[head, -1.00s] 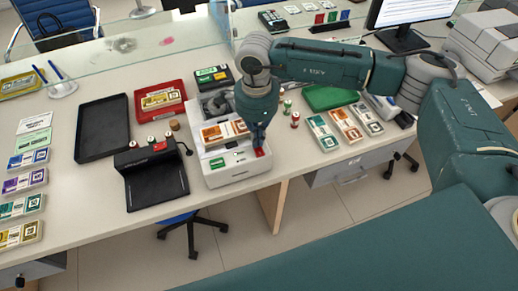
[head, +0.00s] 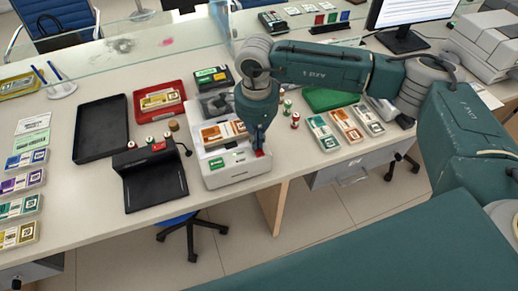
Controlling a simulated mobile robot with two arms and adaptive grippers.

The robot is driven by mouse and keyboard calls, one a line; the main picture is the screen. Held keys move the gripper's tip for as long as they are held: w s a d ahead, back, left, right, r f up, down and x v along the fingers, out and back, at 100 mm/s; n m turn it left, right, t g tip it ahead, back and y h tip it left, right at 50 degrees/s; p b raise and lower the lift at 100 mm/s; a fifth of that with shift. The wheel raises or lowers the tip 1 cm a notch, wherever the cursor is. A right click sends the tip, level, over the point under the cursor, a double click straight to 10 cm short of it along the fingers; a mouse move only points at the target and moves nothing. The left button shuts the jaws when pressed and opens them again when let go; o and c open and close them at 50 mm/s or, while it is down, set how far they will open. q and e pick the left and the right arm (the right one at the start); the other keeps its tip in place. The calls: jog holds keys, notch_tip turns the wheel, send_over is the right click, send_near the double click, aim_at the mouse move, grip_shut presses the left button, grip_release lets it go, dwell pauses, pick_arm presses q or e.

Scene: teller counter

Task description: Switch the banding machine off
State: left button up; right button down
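The banding machine (head: 236,174) is a white unit on the counter, with a green-marked key (head: 217,163) at its front left and a red switch (head: 260,153) at its front right. An orange-banded bundle of notes (head: 222,133) lies on its top. My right gripper (head: 258,146) points down over the machine's right side, its narrow fingers together and empty. Its tips are at the red switch and partly cover it; I cannot tell if they touch. The switch's position is not readable. My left gripper is not in view.
A black device (head: 155,180) stands to the left, beside an empty black tray (head: 101,130). A red tray (head: 171,88) holds a note bundle. A glass screen crosses behind.

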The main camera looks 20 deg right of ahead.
jog(key=shift+r+p, duration=0.4)
jog(key=shift+r, duration=0.3)
jog(key=shift+r+p, duration=1)
jog(key=shift+r, duration=1.7)
